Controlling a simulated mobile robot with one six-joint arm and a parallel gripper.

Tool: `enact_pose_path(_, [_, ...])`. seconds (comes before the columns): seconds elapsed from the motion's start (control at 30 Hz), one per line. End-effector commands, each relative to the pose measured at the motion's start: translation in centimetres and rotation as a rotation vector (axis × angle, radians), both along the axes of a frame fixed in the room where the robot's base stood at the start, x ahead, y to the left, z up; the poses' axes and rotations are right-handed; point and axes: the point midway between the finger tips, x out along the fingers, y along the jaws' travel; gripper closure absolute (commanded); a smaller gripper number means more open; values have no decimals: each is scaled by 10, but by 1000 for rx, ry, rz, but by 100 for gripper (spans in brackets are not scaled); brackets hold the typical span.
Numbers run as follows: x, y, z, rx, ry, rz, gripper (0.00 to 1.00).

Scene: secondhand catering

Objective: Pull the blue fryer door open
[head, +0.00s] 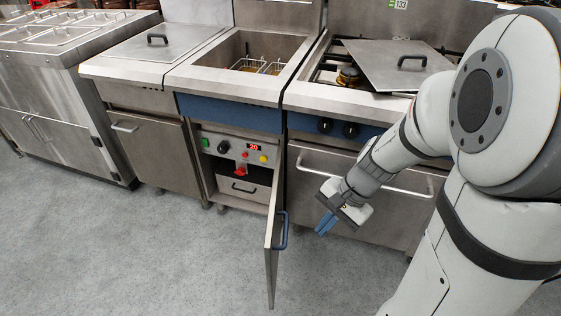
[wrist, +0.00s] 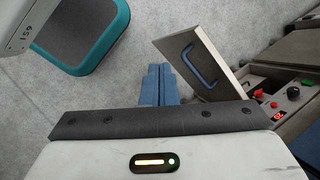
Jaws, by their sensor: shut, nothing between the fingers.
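The fryer door (head: 273,245) stands swung wide open, seen nearly edge-on in the head view. It is a steel panel with a blue handle (head: 281,231) on its outer face. The door also shows in the wrist view (wrist: 209,62), with its blue handle (wrist: 192,67). The open fryer cabinet shows a control panel (head: 238,151) with knobs, buttons and a red display. My gripper (head: 326,223) is shut and empty, to the right of the door and apart from the handle. Its blue fingers (wrist: 158,84) lie together in the wrist view.
An oven with a long bar handle (head: 365,174) stands behind my gripper. A closed cabinet (head: 155,150) is left of the fryer. A basket (head: 257,66) sits in the fryer well. The grey floor (head: 150,260) in front is clear.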

Motion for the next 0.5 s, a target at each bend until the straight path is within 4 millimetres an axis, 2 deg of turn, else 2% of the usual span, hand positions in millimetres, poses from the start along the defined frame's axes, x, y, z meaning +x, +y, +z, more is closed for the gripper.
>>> enact_pose_path(0.1, [19,-1,-19,114,130,-240,100])
enact_pose_path(0.3, [45,-9,-55,257,302,-595,100])
enact_pose_path(0.5, [58,-16,-77,326,391,-791,100])
